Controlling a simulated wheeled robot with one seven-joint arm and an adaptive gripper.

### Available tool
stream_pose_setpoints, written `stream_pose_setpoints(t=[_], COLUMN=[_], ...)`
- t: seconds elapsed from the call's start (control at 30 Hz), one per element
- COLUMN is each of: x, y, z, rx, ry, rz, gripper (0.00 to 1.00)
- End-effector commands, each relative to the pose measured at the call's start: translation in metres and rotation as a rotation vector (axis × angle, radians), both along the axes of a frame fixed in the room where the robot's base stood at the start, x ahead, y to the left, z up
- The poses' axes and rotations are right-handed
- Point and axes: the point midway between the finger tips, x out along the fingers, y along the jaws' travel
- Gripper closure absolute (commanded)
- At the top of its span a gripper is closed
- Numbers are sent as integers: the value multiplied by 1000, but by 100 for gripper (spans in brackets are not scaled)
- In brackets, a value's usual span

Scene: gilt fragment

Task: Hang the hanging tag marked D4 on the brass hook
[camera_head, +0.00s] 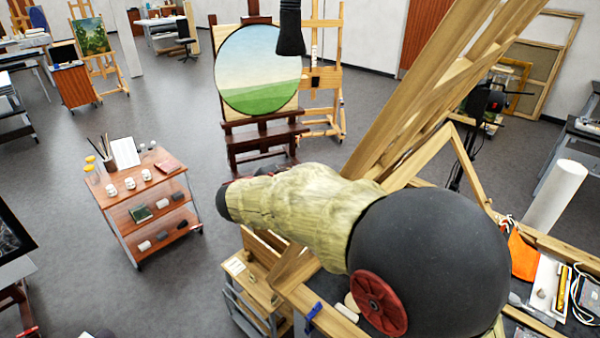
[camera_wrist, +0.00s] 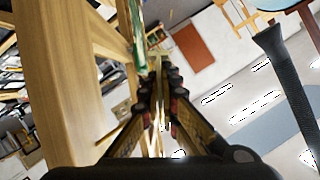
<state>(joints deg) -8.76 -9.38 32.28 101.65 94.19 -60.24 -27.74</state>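In the wrist view, my gripper (camera_wrist: 158,82) points away from the camera, its two dark fingers close together with a narrow gap. A thin pale-yellow strip shows between and just past the fingertips; I cannot tell whether it is held or lies behind. A green and white object (camera_wrist: 138,40) shows just beyond the left fingertip; I can read no mark on it. I cannot make out the tag marked D4 or the brass hook in either view. In the head view, my own arm covers the middle right, and my gripper cannot be made out.
A large wooden easel (camera_head: 432,75) rises close beside my arm, and its beam (camera_wrist: 48,80) fills the wrist view's left. A black hanging object (camera_head: 290,30) is at top centre. A red-brown cart (camera_head: 140,215) stands left, with open grey floor around it. A round landscape painting (camera_head: 258,70) stands behind.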

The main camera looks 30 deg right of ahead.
Motion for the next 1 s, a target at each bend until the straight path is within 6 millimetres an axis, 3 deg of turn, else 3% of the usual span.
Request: stream_pose_setpoints(t=[1.0], x=[-22], y=[-8], z=[-1], rx=[1], ry=[-1], rz=[0], gripper=[100])
